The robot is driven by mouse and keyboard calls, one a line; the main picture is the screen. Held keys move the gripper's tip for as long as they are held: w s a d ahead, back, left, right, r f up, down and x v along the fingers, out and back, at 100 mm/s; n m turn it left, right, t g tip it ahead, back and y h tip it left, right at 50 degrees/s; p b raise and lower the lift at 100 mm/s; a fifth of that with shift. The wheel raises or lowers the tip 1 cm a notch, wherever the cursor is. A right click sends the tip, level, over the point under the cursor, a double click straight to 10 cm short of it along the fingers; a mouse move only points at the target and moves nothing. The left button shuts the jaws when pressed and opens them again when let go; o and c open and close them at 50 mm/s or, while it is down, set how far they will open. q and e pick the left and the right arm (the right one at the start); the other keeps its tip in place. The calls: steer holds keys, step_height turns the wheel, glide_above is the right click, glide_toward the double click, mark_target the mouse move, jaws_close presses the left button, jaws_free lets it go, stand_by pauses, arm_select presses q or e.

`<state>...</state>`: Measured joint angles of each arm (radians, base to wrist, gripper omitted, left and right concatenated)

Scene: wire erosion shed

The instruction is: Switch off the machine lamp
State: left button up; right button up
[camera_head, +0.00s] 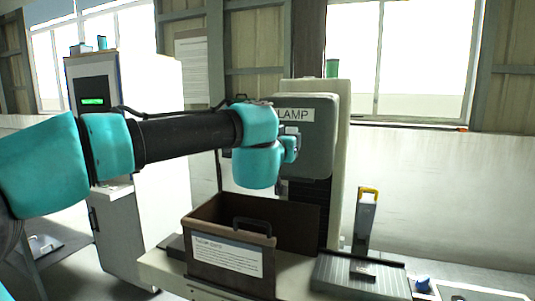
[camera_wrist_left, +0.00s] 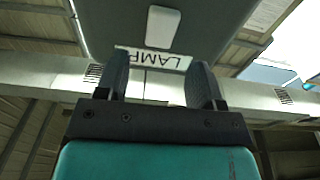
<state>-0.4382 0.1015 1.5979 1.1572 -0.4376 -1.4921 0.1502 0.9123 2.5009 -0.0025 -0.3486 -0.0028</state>
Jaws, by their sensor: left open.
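The machine's grey lamp box (camera_head: 318,145) carries a white label reading LAMP (camera_head: 294,114) in the head view. The label also shows upside down in the left wrist view (camera_wrist_left: 152,58), between my fingers. A small white rounded piece (camera_wrist_left: 163,27), perhaps the lamp switch, sits on the grey panel near the label. I cannot tell its position. My left gripper (camera_wrist_left: 161,82) is open and empty in front of the panel. In the head view my wrist covers much of the gripper and the box's left part. I cannot tell whether the fingers touch the panel. My right gripper is out of view.
A brown open box with a handle (camera_head: 227,261) stands below my left wrist. A grey ribbed tray (camera_head: 360,277) and a yellow-topped upright piece (camera_head: 366,218) are to its right. A white cabinet with a green display (camera_head: 150,150) stands at the left.

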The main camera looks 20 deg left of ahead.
arm_select(q)
steer(key=s, duration=1.2)
steer(key=shift+f, duration=0.4)
steer(key=shift+s+a, duration=0.1)
